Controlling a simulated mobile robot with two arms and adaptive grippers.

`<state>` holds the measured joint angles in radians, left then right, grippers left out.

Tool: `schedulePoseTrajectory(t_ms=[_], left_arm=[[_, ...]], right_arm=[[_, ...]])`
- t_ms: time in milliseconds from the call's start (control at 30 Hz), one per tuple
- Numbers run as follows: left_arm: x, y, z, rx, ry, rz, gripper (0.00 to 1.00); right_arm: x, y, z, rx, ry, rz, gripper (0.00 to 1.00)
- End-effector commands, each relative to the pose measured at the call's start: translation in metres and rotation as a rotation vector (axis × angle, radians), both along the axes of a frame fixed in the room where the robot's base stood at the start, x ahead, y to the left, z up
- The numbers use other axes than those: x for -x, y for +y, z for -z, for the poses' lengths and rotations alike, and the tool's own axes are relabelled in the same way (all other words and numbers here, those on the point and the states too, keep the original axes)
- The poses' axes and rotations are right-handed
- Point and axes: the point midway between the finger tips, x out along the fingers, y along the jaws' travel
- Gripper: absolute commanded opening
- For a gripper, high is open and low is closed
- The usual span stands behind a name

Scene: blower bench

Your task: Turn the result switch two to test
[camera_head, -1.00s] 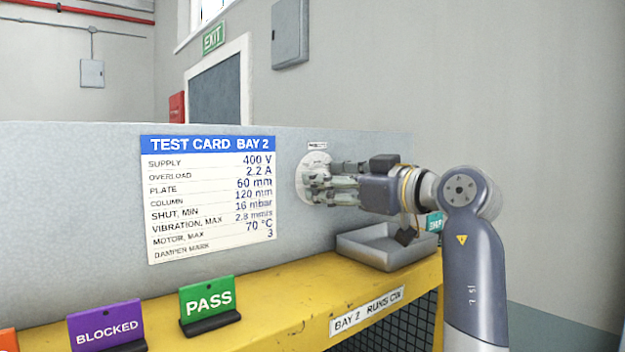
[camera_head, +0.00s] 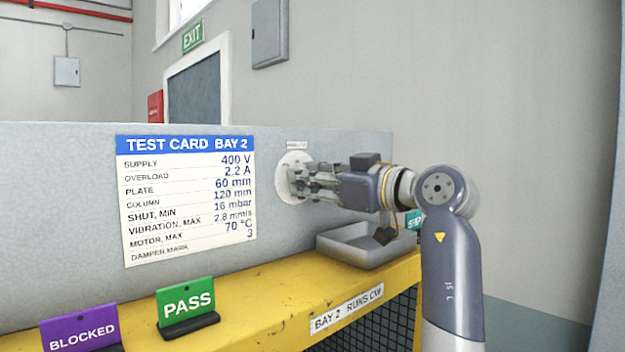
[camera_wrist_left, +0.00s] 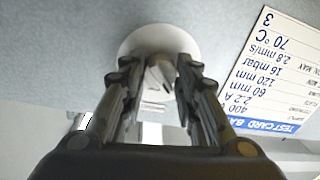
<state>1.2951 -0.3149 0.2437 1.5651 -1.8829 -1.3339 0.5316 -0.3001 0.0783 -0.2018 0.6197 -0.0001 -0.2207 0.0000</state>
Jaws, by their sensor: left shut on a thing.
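The result switch is a round pale dial plate (camera_head: 283,174) on the grey upright panel, under a small label (camera_head: 297,145) too small to read. My left gripper (camera_head: 293,182) is at the dial, with its fingers pointing at the panel. In the left wrist view, the dial plate (camera_wrist_left: 150,38) lies beyond the fingertips, and my left gripper (camera_wrist_left: 154,75) is shut on the switch's small grey knob. The fingers hide much of the knob, and I cannot tell which position it points to. My right gripper is out of view.
A test card (camera_head: 187,198) is on the panel left of the dial. A grey tray (camera_head: 345,251) stands on the yellow ledge (camera_head: 262,290) below my gripper. A green PASS sign (camera_head: 187,300) and a purple BLOCKED sign (camera_head: 82,331) stand to the left.

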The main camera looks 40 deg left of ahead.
Motion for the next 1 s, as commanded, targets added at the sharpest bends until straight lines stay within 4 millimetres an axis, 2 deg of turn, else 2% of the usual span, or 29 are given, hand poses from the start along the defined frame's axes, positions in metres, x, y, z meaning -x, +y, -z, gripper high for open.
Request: schedulePoseTrajectory(t_ms=[700,1000], left_arm=[[0.001,0.001,-0.001,-0.051,0.534,-0.004,0.05],[0.0012,0.0012,-0.0008,-0.064,0.684,-0.003,0.05]], right_arm=[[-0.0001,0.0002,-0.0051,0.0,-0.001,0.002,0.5],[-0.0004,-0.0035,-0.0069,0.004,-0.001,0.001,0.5]])
